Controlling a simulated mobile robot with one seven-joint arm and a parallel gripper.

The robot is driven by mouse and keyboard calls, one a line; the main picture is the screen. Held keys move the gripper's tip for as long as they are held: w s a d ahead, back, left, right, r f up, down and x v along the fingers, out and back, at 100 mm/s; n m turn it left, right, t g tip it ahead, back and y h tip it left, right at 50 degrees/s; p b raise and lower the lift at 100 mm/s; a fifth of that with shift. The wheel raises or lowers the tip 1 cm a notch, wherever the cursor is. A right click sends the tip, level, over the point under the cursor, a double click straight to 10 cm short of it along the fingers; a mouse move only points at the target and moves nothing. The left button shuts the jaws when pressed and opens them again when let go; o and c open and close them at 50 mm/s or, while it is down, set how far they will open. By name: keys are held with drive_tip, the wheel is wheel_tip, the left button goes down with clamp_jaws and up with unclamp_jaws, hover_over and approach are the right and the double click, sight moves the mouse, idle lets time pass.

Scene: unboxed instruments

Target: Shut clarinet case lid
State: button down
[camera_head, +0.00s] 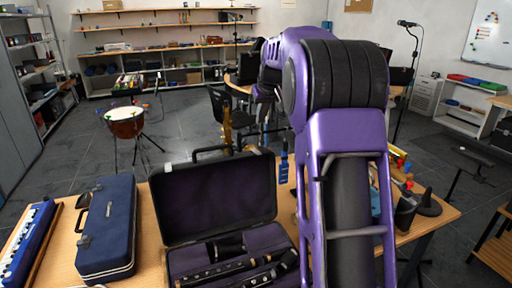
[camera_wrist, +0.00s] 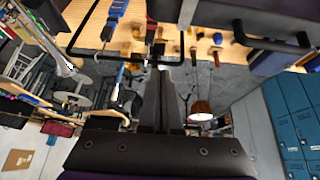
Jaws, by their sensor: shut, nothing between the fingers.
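The clarinet case stands open on the table. Its black lid (camera_head: 215,198) is raised upright at the back, with a dark purple lining facing the head camera. The case base (camera_head: 185,262) has purple lining and holds black clarinet parts (camera_head: 235,268). A thin black handle (camera_head: 211,150) rises above the lid's top edge. My gripper (camera_wrist: 163,75) is shut and empty in the wrist view. It is hidden in the head view, where my purple arm fills the right centre. A dark panel at the top of the wrist view looks like the lid (camera_wrist: 245,12), apart from the fingertips.
A closed blue case (camera_head: 108,230) lies left of the clarinet case, and a blue-and-white keyed instrument (camera_head: 28,240) lies farther left. Small items, including a dark cone (camera_head: 428,203), stand on the table at right. Behind the table are a drum (camera_head: 125,122) and a chair.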

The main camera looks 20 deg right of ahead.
drive_tip(key=shift+s+f, duration=0.3)
drive_tip(key=shift+f, duration=0.35)
drive_tip(key=x, duration=1)
drive_tip(key=s, duration=0.2)
drive_tip(key=s+r, duration=0.1)
drive_tip(key=s, duration=0.1)
drive_tip(key=shift+s+a+b, duration=0.1)
drive_tip(key=shift+b, duration=0.25)
drive_tip(key=shift+f, duration=0.1)
